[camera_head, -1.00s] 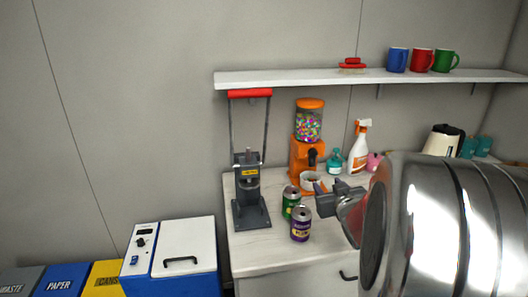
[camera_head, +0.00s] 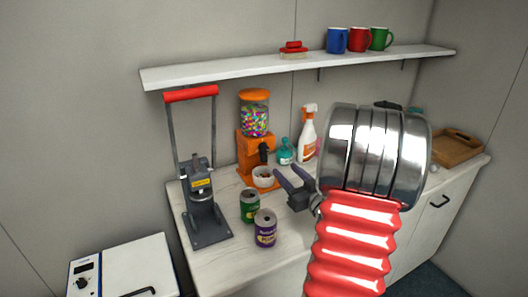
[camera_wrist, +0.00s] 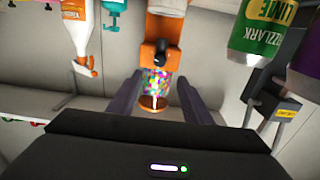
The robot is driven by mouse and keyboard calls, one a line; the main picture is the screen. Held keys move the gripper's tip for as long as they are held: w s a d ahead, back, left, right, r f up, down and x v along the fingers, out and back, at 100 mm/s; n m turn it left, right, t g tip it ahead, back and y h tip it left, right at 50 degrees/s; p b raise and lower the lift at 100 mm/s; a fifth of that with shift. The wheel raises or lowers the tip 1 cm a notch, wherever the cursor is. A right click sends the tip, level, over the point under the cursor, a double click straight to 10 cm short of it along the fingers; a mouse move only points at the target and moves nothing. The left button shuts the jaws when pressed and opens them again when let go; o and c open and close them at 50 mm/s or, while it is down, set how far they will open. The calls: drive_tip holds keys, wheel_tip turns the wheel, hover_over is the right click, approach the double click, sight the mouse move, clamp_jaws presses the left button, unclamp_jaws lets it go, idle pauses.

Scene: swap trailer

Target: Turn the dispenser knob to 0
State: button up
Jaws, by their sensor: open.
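The orange candy dispenser (camera_head: 255,145) stands on the white counter against the back wall, with a clear globe of coloured candies. Its black knob (camera_head: 264,152) is on the front, above a white bowl (camera_head: 263,177). In the wrist view, which is upside down, the dispenser (camera_wrist: 160,26) and knob (camera_wrist: 160,51) appear near the top middle. No 0 mark can be read. My gripper (camera_head: 286,172) is open and empty, in front and to the right of the bowl. Its fingers point toward the dispenser, and the knob lies beyond the fingertips in the wrist view (camera_wrist: 160,77).
Green (camera_head: 250,206) and purple (camera_head: 265,228) cans stand in front of the dispenser. A can press (camera_head: 203,205) is on the left. A teal bottle (camera_head: 286,152) and spray bottle (camera_head: 307,133) are on the right. A shelf (camera_head: 220,76) with mugs hangs above.

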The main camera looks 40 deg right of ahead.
sight(266, 151)
drive_tip(key=shift+w, duration=0.1)
drive_tip(key=x, duration=1.3)
drive_tip(key=shift+w+d, duration=0.2)
drive_tip(key=shift+w, duration=0.1)
drive_tip(key=shift+c, duration=0.6)
drive_tip(key=c, duration=0.9)
